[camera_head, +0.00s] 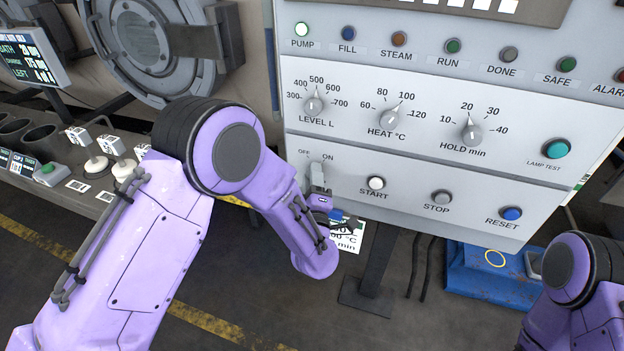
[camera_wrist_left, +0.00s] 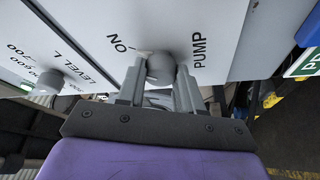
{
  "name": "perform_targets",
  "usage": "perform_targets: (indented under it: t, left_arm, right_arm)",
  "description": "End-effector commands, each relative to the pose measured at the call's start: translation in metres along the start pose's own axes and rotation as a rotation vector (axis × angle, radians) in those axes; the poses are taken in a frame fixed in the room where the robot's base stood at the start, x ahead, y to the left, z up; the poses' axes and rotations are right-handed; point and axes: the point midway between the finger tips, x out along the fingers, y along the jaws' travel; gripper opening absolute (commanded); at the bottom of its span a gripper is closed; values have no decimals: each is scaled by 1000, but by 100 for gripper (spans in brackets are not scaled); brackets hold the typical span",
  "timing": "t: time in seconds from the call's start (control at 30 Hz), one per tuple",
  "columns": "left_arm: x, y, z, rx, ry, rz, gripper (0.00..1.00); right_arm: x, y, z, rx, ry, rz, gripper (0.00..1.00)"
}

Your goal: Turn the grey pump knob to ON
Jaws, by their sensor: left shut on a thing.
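The grey pump knob (camera_wrist_left: 160,68) sits on the white control panel (camera_head: 420,112) in the wrist view, between the ON and PUMP labels. A small pale part on the knob's left side lies toward the ON label, but I cannot surely tell its setting. In the head view the knob (camera_head: 318,172) is small, just below the OFF and ON labels. My left gripper (camera_wrist_left: 160,84) is shut on the knob, one finger on each side.
The PUMP lamp (camera_head: 302,29) looks pale and bright. The START button (camera_head: 376,183) is right of the pump knob. The LEVEL dial (camera_head: 313,104) is above it. A round machine door (camera_head: 150,38) and levers (camera_head: 97,164) stand at left. A blue base (camera_head: 495,275) is below right.

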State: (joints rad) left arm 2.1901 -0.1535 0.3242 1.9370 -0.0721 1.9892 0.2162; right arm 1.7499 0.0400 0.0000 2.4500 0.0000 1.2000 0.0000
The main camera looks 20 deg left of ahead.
Motion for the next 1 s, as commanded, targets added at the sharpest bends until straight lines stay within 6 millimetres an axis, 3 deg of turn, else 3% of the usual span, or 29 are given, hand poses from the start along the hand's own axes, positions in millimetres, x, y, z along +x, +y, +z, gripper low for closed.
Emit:
perform_targets:
  t: [0.27, 0.3, 0.37, 0.7, 1.0]
  left_arm:
    - [-1, -1, 1, 2, -4, -3, 5]
    - [-1, -1, 1, 2, -4, -3, 45]
    - [-1, -1, 1, 2, -4, -3, 61]
    - [-6, -1, 1, 0, -3, -1, 61]
    - [-72, -2, 3, 2, -6, 1, 61]
  right_arm:
    - [0, 0, 0, 0, 0, 0, 61]
    - [0, 0, 0, 0, 0, 0, 61]
    - [0, 0, 0, 0, 0, 0, 61]
    - [2, 0, 1, 0, 0, 0, 61]
    - [17, -2, 7, 0, 0, 0, 61]
